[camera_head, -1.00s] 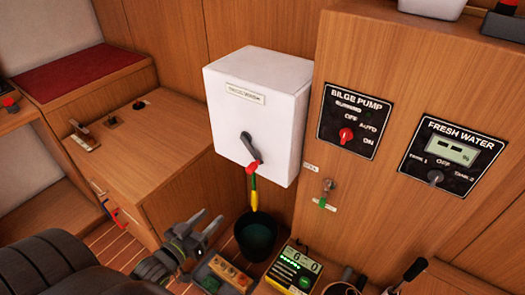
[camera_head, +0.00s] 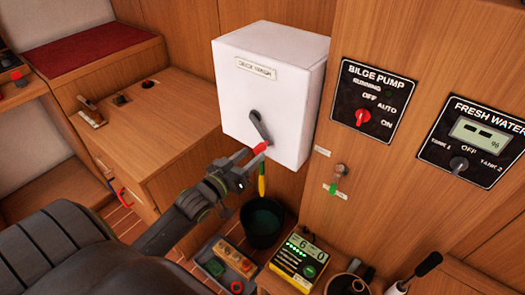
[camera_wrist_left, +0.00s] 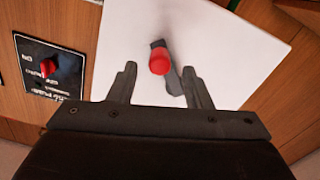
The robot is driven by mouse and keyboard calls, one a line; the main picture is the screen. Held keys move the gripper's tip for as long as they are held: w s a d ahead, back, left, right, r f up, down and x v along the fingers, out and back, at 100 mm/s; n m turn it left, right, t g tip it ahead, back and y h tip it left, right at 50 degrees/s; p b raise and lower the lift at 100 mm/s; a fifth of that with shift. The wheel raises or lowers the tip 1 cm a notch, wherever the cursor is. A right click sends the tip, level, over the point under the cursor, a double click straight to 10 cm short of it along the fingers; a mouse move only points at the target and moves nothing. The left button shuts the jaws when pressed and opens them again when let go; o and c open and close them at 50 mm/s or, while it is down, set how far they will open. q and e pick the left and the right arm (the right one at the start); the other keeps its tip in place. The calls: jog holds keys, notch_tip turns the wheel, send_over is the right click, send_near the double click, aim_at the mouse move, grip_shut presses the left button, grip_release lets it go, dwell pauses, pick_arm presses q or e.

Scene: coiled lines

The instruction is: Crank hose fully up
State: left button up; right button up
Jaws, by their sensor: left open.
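A white box (camera_head: 277,92) with a label is mounted on the wood wall. On its front is a grey crank arm (camera_head: 259,126) that slants down to a red knob (camera_head: 262,147). A yellow and green hose end (camera_head: 262,181) hangs below the box. My left gripper (camera_head: 252,157) is open with its tips at the red knob. In the left wrist view the knob (camera_wrist_left: 159,61) shows between the two spread fingers of the gripper (camera_wrist_left: 159,69); I cannot tell if either finger touches it. My right gripper is not in view.
A dark bucket (camera_head: 262,222) stands under the box. Beside it are a grey tray of small items (camera_head: 222,268) and a green-lit meter (camera_head: 300,262). Bilge pump (camera_head: 366,105) and fresh water (camera_head: 475,140) panels are on the right. A wood cabinet (camera_head: 150,140) is on the left.

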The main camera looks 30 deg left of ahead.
aim_at(264, 144)
pick_arm(q)
jog(key=w+b, duration=0.1)
jog(key=w, duration=0.1)
jog(key=w+b, duration=0.1)
jog(key=w, duration=0.1)
jog(key=shift+w+d+f, duration=0.15)
jog(key=shift+d, duration=0.05)
jog(key=shift+w+b, duration=0.3)
jog(key=shift+w, duration=0.6)
jog(key=shift+c, duration=0.4)
grip_shut()
